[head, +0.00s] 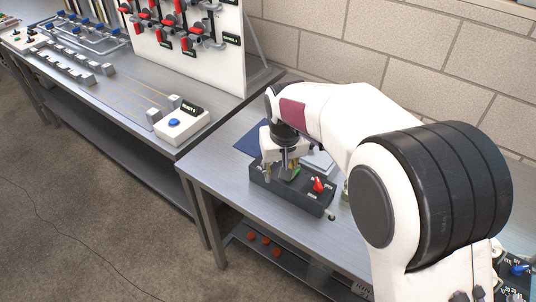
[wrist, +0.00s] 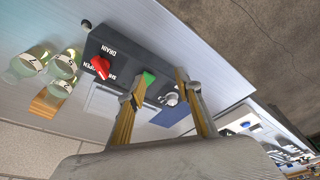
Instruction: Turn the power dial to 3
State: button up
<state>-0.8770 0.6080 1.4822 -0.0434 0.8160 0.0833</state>
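A dark control box (head: 290,195) sits on the metal bench, and it also shows in the wrist view (wrist: 122,52). A round grey dial (wrist: 170,98) on it lies between my fingers as seen in the wrist view. I cannot read its label or setting, nor tell that it is the power dial. My gripper (wrist: 161,76) is open, with its fingers apart and pointing down over the box. I cannot tell whether a finger touches the dial. In the head view my gripper (head: 282,172) hides part of the box top.
A red knob (wrist: 100,66) marked DRAIN is beside my left finger, and a green patch (wrist: 148,77) lies between the fingers. Numbered glasses (wrist: 62,66) stand nearby. A white box with a blue button (head: 182,125) is on the other bench.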

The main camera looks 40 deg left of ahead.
jog(key=w+a+r+t+y, duration=0.1)
jog(key=w+a+r, duration=0.2)
jog(key=a, duration=0.3)
jog(key=shift+w+r, duration=0.2)
jog(key=shift+w, duration=0.35)
jog(key=shift+f, duration=0.15)
jog(key=shift+x, duration=3.75)
jog(key=shift+w, duration=0.15)
grip_shut()
